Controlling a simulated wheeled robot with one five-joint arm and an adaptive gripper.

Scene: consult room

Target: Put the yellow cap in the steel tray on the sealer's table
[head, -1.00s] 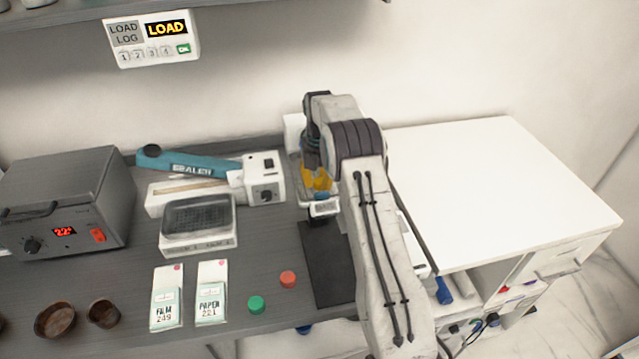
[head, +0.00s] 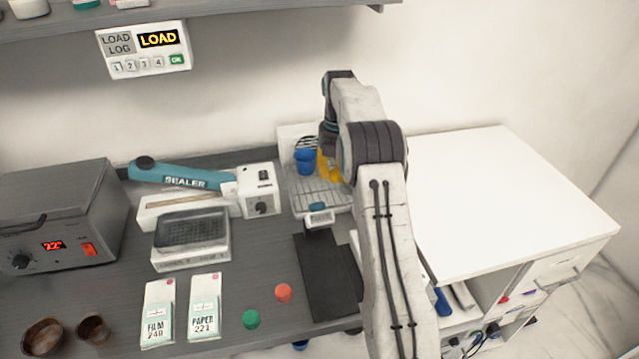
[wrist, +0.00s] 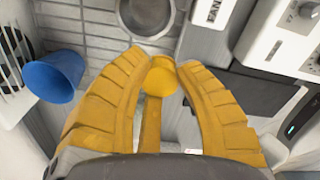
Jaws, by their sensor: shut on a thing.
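The yellow cap (wrist: 161,76) is between the yellow fingertips of my gripper (wrist: 162,74), which is shut on it, in the wrist view. In the head view my gripper (head: 330,168) is over the white machine with a slatted grille, right of the sealer (head: 190,180); the cap cannot be told from the fingers there. A dark grey shallow tray (head: 190,230), which looks like the steel tray, sits on a white box in front of the sealer, to the left of my gripper.
A blue cup (head: 305,161) is close left of my gripper and also shows in the wrist view (wrist: 54,76). A round metal cup (wrist: 147,14) is beyond the fingertips. Green (head: 251,319) and orange (head: 284,292) caps lie near the table's front. A grey heater box (head: 60,215) stands at left.

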